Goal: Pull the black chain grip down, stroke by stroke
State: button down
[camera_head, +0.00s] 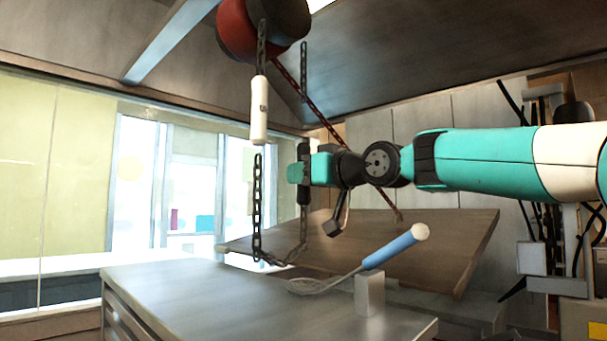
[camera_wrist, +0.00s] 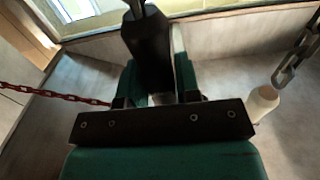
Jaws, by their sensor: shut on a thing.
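The black chain grip (camera_head: 304,194) hangs upright on the right strand of the hoist chain in the head view. My gripper (camera_head: 307,171) is shut around the middle of it, with the grip showing above and below the green fingers. In the wrist view the black grip (camera_wrist: 147,48) stands between the green fingers of my gripper (camera_wrist: 156,80). A white chain grip (camera_head: 259,110) hangs on the left strand, higher than the black one, and also shows at the right of the wrist view (camera_wrist: 263,103). The chain (camera_head: 257,205) loops from one strand to the other below.
A red and black hoist (camera_head: 240,28) hangs overhead, with a dark red chain (camera_head: 325,122) slanting down from it behind my wrist. A tilted wooden board (camera_head: 440,240) lies behind.

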notch_tip(320, 180, down, 7)
jog(key=b, duration=0.5)
jog(key=shift+f+b, duration=0.15)
jog(key=shift+b, duration=0.25)
notch_tip(320, 180, up, 18)
jog(key=p, duration=1.4)
jog(key=shift+f+p, duration=0.25)
jog(key=shift+p, duration=0.15)
notch_tip(320, 180, down, 18)
jog(key=b, duration=1.6)
jog(key=shift+r, duration=0.4)
